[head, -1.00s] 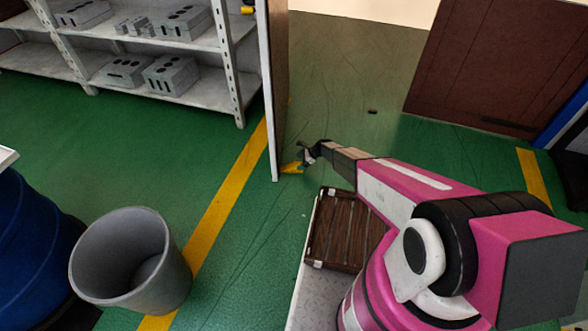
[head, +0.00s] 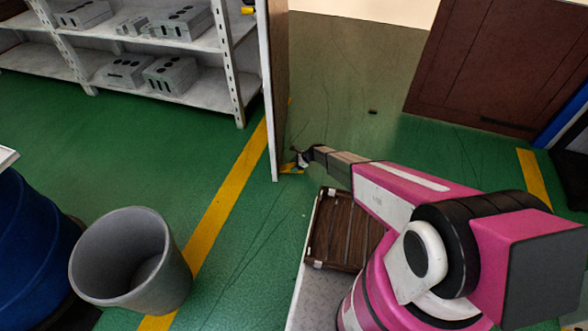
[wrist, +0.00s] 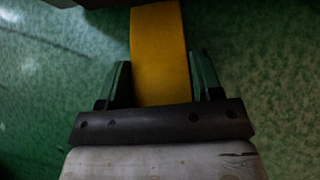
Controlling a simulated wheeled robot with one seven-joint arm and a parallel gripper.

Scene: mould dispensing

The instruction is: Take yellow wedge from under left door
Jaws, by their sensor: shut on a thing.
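The yellow wedge (head: 290,168) lies low at the bottom edge of the open left door (head: 274,95), close to the floor. In the wrist view the yellow wedge (wrist: 160,52) runs up between the two fingers, with its far end near the dark edge at the top. My gripper (head: 300,161) is at the wedge, to the right of the door's lower edge. In the wrist view my gripper (wrist: 161,82) is shut on the wedge, a finger on each side. Whether the wedge's tip is still under the door is hidden.
A grey bin (head: 130,262) and a blue barrel (head: 35,255) stand at the lower left. A brown door (head: 487,65) stands at the right. The green floor between the doors is mostly clear.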

